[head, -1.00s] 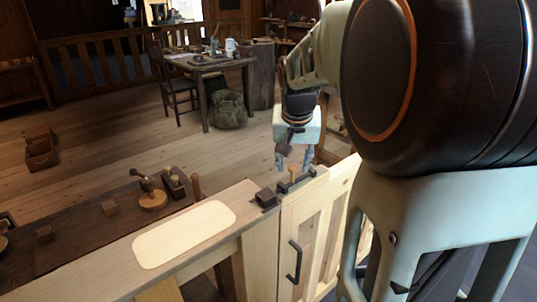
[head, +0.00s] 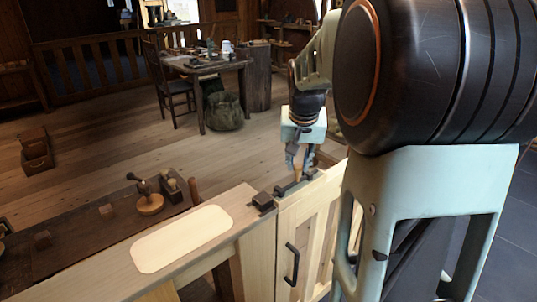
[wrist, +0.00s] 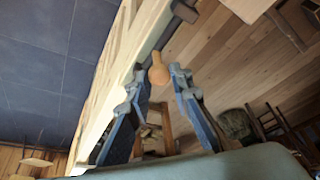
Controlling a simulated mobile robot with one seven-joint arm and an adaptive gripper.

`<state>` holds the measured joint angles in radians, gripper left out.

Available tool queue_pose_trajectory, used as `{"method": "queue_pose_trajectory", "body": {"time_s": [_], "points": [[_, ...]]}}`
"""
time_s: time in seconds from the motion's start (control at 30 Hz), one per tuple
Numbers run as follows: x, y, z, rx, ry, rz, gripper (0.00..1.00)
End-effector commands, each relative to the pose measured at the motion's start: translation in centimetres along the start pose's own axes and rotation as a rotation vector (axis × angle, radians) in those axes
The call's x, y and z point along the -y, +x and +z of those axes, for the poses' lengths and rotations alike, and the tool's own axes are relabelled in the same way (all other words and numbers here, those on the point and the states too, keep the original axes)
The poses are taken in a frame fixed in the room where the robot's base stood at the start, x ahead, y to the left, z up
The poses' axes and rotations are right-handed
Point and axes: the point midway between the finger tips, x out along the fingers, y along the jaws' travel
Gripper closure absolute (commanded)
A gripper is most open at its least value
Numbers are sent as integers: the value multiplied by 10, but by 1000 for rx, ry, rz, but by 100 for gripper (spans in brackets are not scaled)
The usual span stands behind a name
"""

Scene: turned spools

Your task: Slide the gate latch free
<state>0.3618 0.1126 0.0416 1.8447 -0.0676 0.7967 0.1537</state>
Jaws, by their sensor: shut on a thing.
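The wooden gate (head: 315,225) has a black handle (head: 291,264) on its face. A dark latch bar (head: 285,188) lies along its top edge, with a pale wooden knob (head: 298,174) standing up from it. A dark keeper block (head: 262,201) sits on the bench end to the left of the bar. My gripper (head: 299,163) points down over the gate top, shut on the knob. In the wrist view the round knob (wrist: 158,73) shows at my fingertips (wrist: 158,80), partly beyond them. The exact contact is hard to see.
A bench with a pale inset panel (head: 183,238) runs left of the gate. A dark worktop (head: 75,235) beyond it carries small blocks and a knobbed tool (head: 150,203). A table (head: 205,65), chair and sack stand farther back on open floor.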

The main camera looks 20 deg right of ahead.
Motion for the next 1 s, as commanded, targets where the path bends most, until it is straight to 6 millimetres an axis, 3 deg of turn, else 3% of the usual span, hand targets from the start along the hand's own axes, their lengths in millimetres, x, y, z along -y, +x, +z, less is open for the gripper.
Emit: {"method": "queue_pose_trajectory", "body": {"time_s": [0.1,0.4,0.43,0.57,0.87,1.0], "points": [[-10,3,-10,0,2,0,100],[-14,4,-12,-6,0,2,100],[-14,4,-13,-6,0,2,80],[-14,5,-12,-6,1,2,65],[-12,3,-12,-3,0,1,64],[-12,-9,-12,-5,0,0,64]]}}
